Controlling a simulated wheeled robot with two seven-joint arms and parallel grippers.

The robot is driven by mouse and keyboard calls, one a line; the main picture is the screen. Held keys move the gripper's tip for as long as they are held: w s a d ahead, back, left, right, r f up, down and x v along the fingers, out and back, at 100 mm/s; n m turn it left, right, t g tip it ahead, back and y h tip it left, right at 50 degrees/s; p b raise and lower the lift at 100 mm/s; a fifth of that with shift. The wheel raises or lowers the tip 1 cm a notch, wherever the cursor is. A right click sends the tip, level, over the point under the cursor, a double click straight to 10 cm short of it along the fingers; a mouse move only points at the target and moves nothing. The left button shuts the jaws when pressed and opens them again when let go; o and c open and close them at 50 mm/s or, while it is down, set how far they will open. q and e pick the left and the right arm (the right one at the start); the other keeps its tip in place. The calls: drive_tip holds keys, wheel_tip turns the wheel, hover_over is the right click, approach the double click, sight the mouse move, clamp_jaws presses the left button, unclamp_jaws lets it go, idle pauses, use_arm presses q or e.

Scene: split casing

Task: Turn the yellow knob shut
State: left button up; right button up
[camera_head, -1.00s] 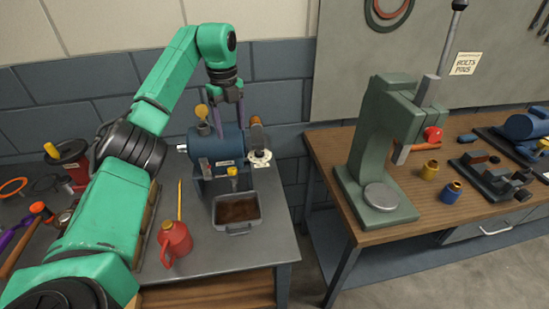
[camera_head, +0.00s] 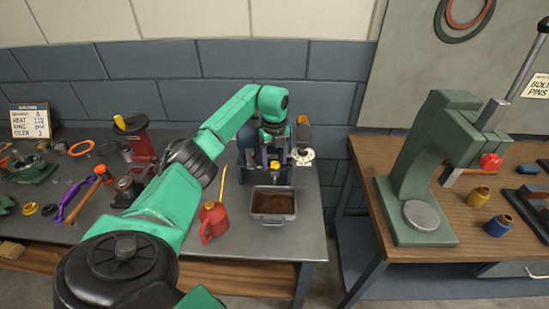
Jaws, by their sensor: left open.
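The small yellow knob (camera_head: 274,165) shows low on the front of the blue machine, just above the back of a grey tray (camera_head: 259,218) that holds something dark brown. My left gripper (camera_head: 275,157) points down in front of the machine. Its jaws are open, and the knob shows between and just below the fingertips. I cannot tell whether a finger touches it. The gripper and wrist hide most of the blue machine (camera_head: 244,150). My right gripper is not in view.
A red oil can (camera_head: 212,220) with a yellow spout stands left of the tray, close to my left forearm. A white round dial (camera_head: 303,156) is right of the gripper. A green press (camera_head: 420,170) stands on the wooden bench (camera_head: 370,165). Tools crowd the left.

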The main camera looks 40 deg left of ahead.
use_arm(q)
drive_tip(key=shift+w, duration=0.1)
clamp_jaws()
drive_tip(key=shift+m, duration=0.9)
drive_tip(key=m, duration=0.9)
drive_tip(key=shift+m+b, duration=0.3)
drive_tip(key=shift+m, duration=0.1)
drive_tip(key=shift+w+m, duration=0.1)
drive_tip(key=shift+m, duration=1.7)
